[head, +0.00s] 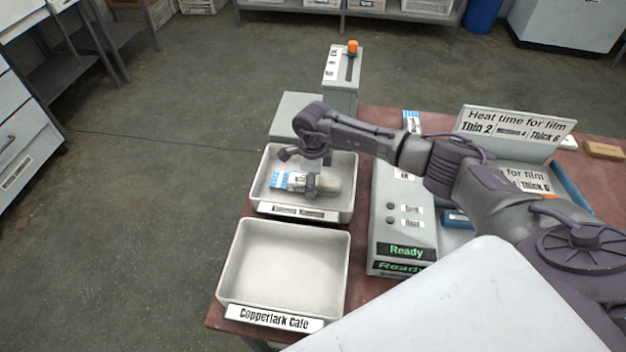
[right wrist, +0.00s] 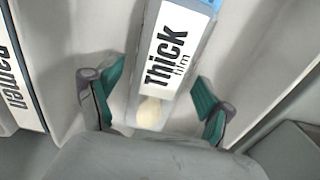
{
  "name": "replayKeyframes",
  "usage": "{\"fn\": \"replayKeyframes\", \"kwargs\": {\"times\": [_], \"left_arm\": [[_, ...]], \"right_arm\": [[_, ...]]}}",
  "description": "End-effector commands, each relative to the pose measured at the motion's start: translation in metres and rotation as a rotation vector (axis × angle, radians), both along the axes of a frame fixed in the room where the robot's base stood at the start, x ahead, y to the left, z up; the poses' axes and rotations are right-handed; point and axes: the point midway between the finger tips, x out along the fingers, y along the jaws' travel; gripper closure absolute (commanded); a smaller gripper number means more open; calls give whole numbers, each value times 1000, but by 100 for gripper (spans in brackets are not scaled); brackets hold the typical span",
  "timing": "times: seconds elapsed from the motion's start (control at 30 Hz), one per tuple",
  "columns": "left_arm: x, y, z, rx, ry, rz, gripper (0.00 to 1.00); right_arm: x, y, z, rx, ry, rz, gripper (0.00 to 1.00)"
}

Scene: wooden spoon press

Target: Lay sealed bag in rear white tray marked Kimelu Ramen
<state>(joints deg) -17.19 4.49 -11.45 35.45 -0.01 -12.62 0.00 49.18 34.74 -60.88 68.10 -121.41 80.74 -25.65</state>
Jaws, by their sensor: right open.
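The sealed bag (head: 290,181), with a blue and white end and a clear end, lies in the rear white tray (head: 346,166). In the right wrist view the bag (right wrist: 165,45) shows a "Thick film" label and a pale rounded shape inside. The rear tray's front label (head: 297,213) is too small to read fully in the head view; "Ramen" (right wrist: 14,95) reads in the right wrist view. My right gripper (head: 312,185) is down in this tray over the bag. Its green fingertips (right wrist: 158,75) stand open on either side of the bag, apart from it. My left gripper is not in view.
The front white tray (head: 285,265), marked Copperlark Cafe, is empty. A grey sealer box (head: 405,225) with a green "Ready" display stands to the right. A grey post (head: 342,75) with an orange top stands behind the rear tray. Open floor lies left of the table.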

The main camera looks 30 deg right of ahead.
Motion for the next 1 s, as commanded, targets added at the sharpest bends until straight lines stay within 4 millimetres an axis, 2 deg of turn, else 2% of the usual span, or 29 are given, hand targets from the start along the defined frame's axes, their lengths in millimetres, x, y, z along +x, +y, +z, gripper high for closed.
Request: {"fn": "replayKeyframes", "kwargs": {"times": [0.27, 0.37, 0.7, 0.8, 1.0], "left_arm": [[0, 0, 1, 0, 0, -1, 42], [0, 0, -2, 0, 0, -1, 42], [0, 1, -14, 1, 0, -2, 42], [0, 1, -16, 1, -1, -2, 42], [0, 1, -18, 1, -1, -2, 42]], "right_arm": [[1, 0, 8, 0, -2, 0, 20], [2, -1, 24, -1, -4, 0, 20], [1, -1, 95, 0, -4, 1, 20], [1, 0, 109, 0, -2, 0, 20], [0, 0, 122, -1, 0, 0, 20]]}}
